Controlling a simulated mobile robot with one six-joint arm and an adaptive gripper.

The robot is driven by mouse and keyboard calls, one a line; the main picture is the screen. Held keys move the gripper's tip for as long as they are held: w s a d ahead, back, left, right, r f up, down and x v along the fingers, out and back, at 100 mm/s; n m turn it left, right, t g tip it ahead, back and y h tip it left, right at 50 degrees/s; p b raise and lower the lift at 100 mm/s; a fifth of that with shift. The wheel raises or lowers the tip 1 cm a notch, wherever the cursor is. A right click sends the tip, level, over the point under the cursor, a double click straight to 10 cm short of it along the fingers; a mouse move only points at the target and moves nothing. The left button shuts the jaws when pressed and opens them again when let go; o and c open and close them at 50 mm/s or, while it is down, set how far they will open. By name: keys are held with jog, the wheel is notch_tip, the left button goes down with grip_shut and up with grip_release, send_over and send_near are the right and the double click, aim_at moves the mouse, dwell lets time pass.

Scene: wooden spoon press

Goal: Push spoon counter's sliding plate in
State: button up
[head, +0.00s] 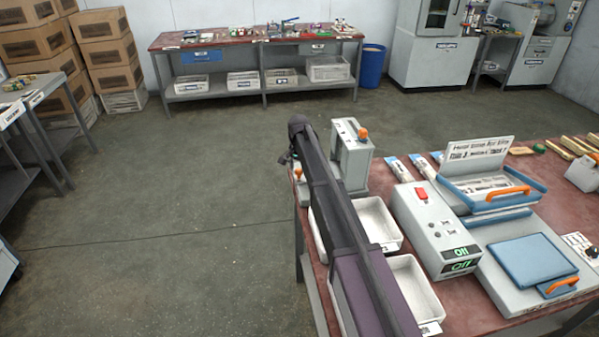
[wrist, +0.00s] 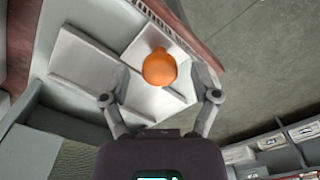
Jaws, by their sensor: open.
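The grey spoon counter (head: 352,158) stands at the far left corner of the red table, partly hidden behind my arm. A round orange knob (wrist: 159,67) sits on its pale sliding plate (wrist: 150,101) in the wrist view. A small part of an orange knob (head: 297,172) also shows left of my arm in the head view. My gripper (wrist: 163,76) is open, with one finger on each side of the knob. I cannot tell whether the fingers touch it. How far the plate stands out is unclear. In the head view my fingers are mostly hidden.
White trays (head: 376,222) stand in front of the counter. A grey box with a red switch (head: 421,194) and a blue-lidded press (head: 530,262) are to the right. A second orange knob (head: 362,133) tops the counter. Open floor (head: 180,220) lies left of the table.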

grip_shut()
jog(key=d, duration=0.2)
jog(key=w+d, duration=0.1)
jog(key=d, duration=0.4)
jog(key=shift+w+d, duration=0.25)
grip_release()
jog(key=shift+a, duration=0.1)
dwell(0.3)
